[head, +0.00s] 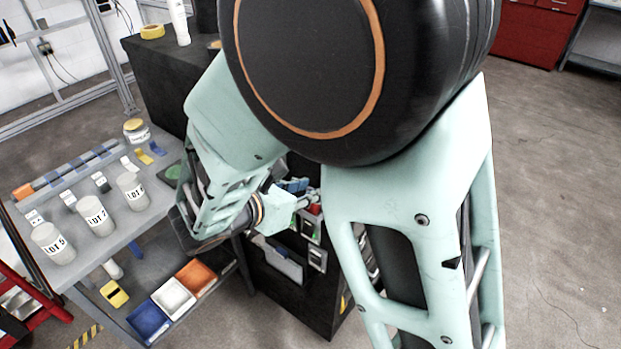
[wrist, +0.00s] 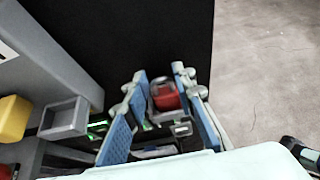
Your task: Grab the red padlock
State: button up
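The red padlock (wrist: 166,97) shows in the wrist view, near the far end of my gripper and between its fingers. In the head view a small red patch (head: 315,209), which looks like the padlock, sits beside my arm at the dark cabinet. My gripper (wrist: 161,78) has blue-padded fingers spread on either side of the padlock; it looks open. I cannot tell whether either finger touches it. In the head view my arm hides most of the gripper (head: 293,186).
The dark cabinet (head: 283,290) carries metal fittings below the padlock. A grey open box (wrist: 64,118) and a yellow block (wrist: 14,119) lie left in the wrist view. A grey bench (head: 95,262) with labelled jars stands left. Open floor (head: 560,200) lies right.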

grip_shut()
jog(key=shift+r, duration=0.15)
